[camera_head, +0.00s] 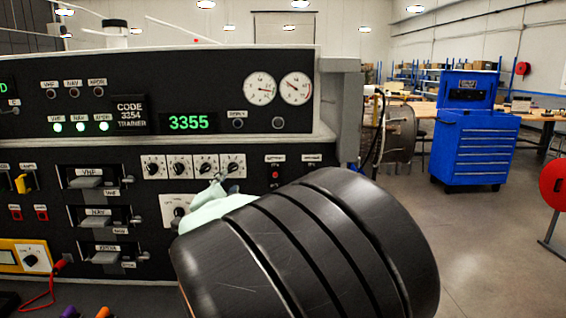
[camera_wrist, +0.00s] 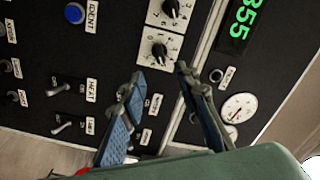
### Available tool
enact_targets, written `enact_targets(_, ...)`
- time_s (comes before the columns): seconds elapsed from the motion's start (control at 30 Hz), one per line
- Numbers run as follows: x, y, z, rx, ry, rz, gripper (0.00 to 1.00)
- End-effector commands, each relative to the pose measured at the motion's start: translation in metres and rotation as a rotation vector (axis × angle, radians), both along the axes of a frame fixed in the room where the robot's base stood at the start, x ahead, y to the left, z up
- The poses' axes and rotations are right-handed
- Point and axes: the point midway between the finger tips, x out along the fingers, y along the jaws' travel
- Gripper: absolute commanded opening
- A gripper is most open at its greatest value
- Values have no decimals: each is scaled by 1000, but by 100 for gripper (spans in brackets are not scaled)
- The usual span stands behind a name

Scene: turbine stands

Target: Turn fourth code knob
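A row of black code knobs on white square plates runs across the dark panel. The fourth code knob (camera_head: 233,165) is the rightmost; it also shows in the wrist view (camera_wrist: 158,50). The green display (camera_head: 189,123) reads 3355, and the label (camera_head: 130,115) reads "CODE 3354 TRAINER". My gripper (camera_wrist: 160,72) is open, its two fingers apart with the fourth knob's plate seen between and beyond the tips. In the head view my gripper (camera_head: 221,181) is just below and left of that knob, partly hidden by my wrist. Contact with the knob cannot be told.
Two round gauges (camera_head: 278,88) sit right of the display. Levers (camera_head: 89,182) and toggle switches (camera_wrist: 62,88) stick out from the panel. A blue tool cabinet (camera_head: 475,145) stands at the right, with open floor (camera_head: 480,240) in front of it.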

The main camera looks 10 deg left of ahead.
Motion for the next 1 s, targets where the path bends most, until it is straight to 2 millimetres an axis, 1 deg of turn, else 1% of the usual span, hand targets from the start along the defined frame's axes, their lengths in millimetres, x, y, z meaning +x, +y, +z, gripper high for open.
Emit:
enact_targets(0.07,4,2,0,1,-1,-2,29)
enact_targets(0.17,15,3,-1,-1,-1,-3,29)
enact_targets(0.5,70,16,1,-3,-2,-3,29)
enact_targets(0.6,83,20,0,-2,-1,-1,29)
enact_targets(0.8,100,23,0,-1,-1,-2,29)
enact_targets(1.0,104,25,-1,0,1,-1,29)
